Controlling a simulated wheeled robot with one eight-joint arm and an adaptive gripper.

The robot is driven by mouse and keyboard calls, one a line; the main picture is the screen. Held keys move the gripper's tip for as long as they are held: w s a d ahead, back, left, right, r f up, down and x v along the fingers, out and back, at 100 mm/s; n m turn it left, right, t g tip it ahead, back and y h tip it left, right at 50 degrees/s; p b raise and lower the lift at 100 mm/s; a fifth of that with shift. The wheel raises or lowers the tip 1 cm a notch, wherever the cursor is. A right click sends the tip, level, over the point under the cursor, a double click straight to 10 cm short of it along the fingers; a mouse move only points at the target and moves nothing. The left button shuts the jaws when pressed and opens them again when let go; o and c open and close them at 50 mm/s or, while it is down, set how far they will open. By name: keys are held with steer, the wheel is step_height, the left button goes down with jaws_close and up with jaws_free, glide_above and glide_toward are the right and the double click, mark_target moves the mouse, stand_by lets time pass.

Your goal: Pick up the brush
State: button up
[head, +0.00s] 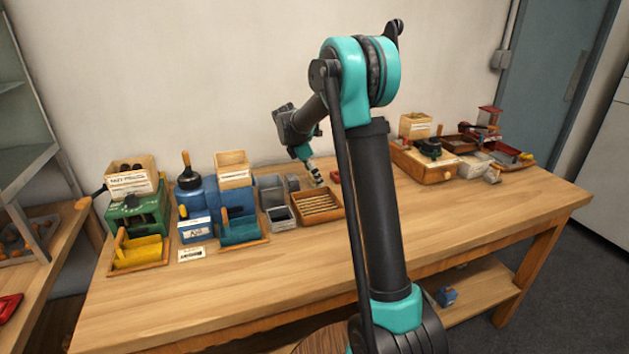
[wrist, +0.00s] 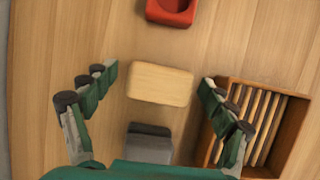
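A pale wooden block with rounded corners (wrist: 160,84) lies between my fingers in the wrist view. It looks like the back of the brush, though no bristles show. My gripper (wrist: 158,79) is open, one finger on each side of the block, with a gap on both sides. The right fingertip is close to the slatted tray. In the head view my gripper (head: 312,172) points down at the back of the table, behind the slatted tray; I cannot make out the block there.
The slatted wooden tray (wrist: 228,86) stands right of the block, a grey bin (wrist: 150,131) just below it, and a red container (wrist: 172,17) above it. Bins and scoops crowd the table's left; a wooden box (head: 425,171) stands right. The table's front (head: 270,280) is clear.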

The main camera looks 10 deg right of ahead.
steer(key=c, duration=1.2)
steer(key=shift+o, duration=0.2)
step_height(320, 180, up, 20)
steer(key=o, duration=0.6)
steer(key=c, duration=0.5)
steer(key=shift+o, duration=0.2)
